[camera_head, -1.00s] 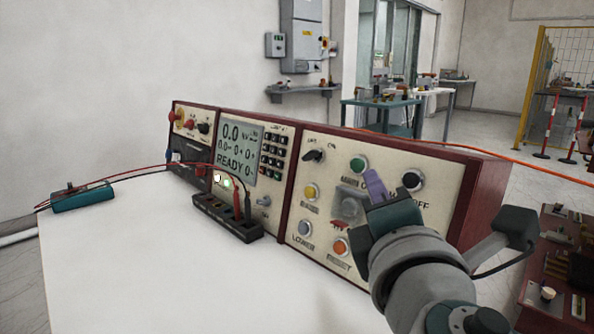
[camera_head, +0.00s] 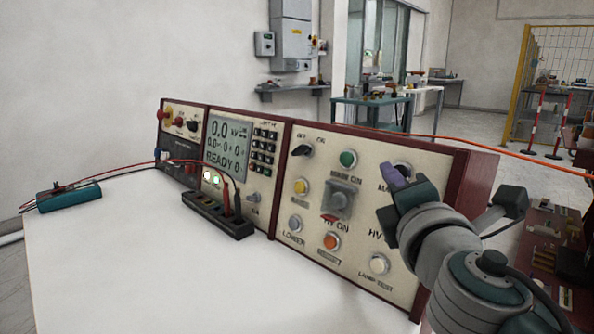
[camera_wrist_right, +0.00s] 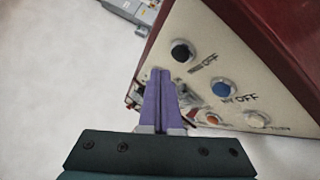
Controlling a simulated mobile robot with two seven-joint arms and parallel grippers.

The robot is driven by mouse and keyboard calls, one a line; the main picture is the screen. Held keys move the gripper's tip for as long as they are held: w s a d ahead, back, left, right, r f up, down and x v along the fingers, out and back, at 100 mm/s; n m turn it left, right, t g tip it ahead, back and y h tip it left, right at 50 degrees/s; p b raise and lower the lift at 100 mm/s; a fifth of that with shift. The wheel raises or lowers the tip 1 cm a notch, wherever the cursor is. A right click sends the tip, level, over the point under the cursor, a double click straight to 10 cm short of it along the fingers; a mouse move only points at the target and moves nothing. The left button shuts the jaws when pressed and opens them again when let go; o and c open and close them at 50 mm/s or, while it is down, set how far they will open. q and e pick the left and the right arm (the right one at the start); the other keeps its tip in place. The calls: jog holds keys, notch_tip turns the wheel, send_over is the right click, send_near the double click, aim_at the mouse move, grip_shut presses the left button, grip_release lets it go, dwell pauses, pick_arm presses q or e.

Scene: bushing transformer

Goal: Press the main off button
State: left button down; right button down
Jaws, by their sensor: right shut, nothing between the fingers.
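The main off button (camera_wrist_right: 181,52) is a round black button with an "OFF" label, on the cream control panel. In the wrist view it lies just beyond and right of my fingertips. In the head view my right gripper (camera_head: 391,176) largely covers it and part of its label. The right gripper has purple fingers, which also show in the wrist view (camera_wrist_right: 160,75). They are shut with nothing between them and point at the panel near the button. I cannot tell whether they touch it. My left gripper is out of view.
The green main on button (camera_head: 348,159) is left of the gripper. A blue HV off button (camera_wrist_right: 221,89) sits near the black one. A covered HV on button (camera_head: 339,201) and a white lamp test button (camera_head: 379,264) are close by. The white tabletop (camera_head: 130,260) is mostly clear.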

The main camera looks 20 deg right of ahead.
jog(key=shift+w+d+f, duration=0.1)
jog(key=shift+w+d, duration=0.1)
jog(key=shift+d, duration=0.4)
dwell(1.6)
jog(key=shift+w+d+f, duration=0.1)
jog(key=shift+w+d, duration=0.05)
jog(key=shift+d, duration=0.2)
jog(key=shift+w+d+f+b, duration=0.15)
jog(key=shift+w+d+b, duration=0.05)
jog(key=shift+d+b, duration=0.25)
dwell(0.7)
jog(key=shift+a, duration=0.2)
jog(key=shift+s+a+r, duration=0.25)
jog(key=shift+s+a, duration=0.1)
jog(key=shift+a, duration=0.3)
jog(key=shift+s+a+r+p, duration=0.2)
jog(key=shift+s+a, duration=0.1)
jog(key=shift+a, duration=0.45)
jog(key=shift+s+a+r+p, duration=0.2)
jog(key=shift+s+a, duration=0.15)
jog(key=shift+a, duration=0.4)
jog(key=shift+s+a+r+p, duration=0.2)
jog(key=shift+s+a, duration=0.1)
jog(key=shift+a, duration=0.45)
